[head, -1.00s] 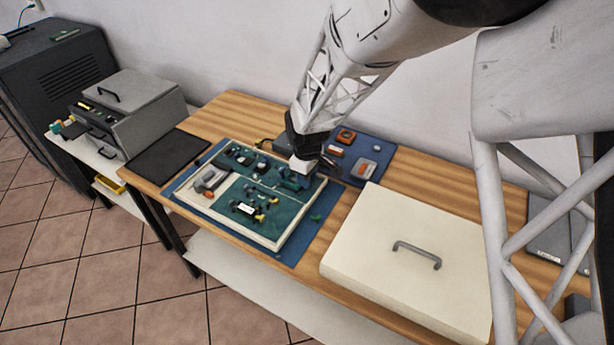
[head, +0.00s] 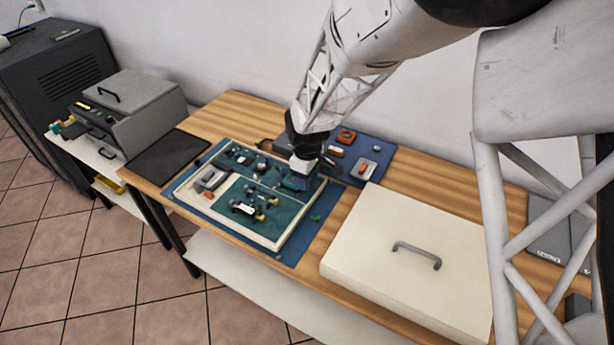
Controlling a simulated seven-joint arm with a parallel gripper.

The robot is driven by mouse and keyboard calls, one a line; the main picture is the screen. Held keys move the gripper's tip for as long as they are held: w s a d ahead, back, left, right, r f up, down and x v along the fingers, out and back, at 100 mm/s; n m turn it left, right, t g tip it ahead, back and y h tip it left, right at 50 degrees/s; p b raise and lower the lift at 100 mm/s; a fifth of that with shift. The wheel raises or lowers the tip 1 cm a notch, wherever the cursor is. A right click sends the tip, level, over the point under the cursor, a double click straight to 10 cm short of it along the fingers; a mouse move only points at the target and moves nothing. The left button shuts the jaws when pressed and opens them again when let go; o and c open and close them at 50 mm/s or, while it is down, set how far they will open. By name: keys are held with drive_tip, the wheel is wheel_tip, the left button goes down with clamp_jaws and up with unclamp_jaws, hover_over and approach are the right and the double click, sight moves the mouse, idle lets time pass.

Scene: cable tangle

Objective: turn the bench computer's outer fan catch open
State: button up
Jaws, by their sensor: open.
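The bench computer (head: 268,240) lies open on a blue mat on the wooden table, a white-rimmed case with a green board inside. My gripper (head: 300,178) points down over the board's back right part, beside a teal-green part there. It is open, but its fingertips are small and partly hidden at this distance. The outer fan catch cannot be picked out; my gripper covers part of that corner. I cannot tell whether the fingers touch anything.
A large cream lid with a grey handle (head: 350,270) lies right of the computer. A blue tray (head: 378,152) with small parts sits behind. A black pad (head: 168,157) lies left. Bare wood (head: 232,112) shows at the back left.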

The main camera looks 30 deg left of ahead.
drive_tip(key=shift+r, duration=3.9)
drive_tip(key=s+d+r+m+t, duration=0.1)
drive_tip(key=d+r+m, duration=0.3)
drive_tip(key=d+r, duration=0.75)
drive_tip(key=s+d+r+m, duration=0.1)
drive_tip(key=d+r+m, duration=0.35)
drive_tip(key=d, duration=1.35)
drive_tip(key=s+d+r+m+t, duration=0.1)
drive_tip(key=s+d+r+m, duration=0.1)
drive_tip(key=s+d+m, duration=0.8)
drive_tip(key=s+d, duration=0.8)
drive_tip(key=d, duration=0.4)
drive_tip(key=shift+s+r+t, duration=0.3)
drive_tip(key=shift+s+r, duration=0.05)
drive_tip(key=shift+r, duration=0.05)
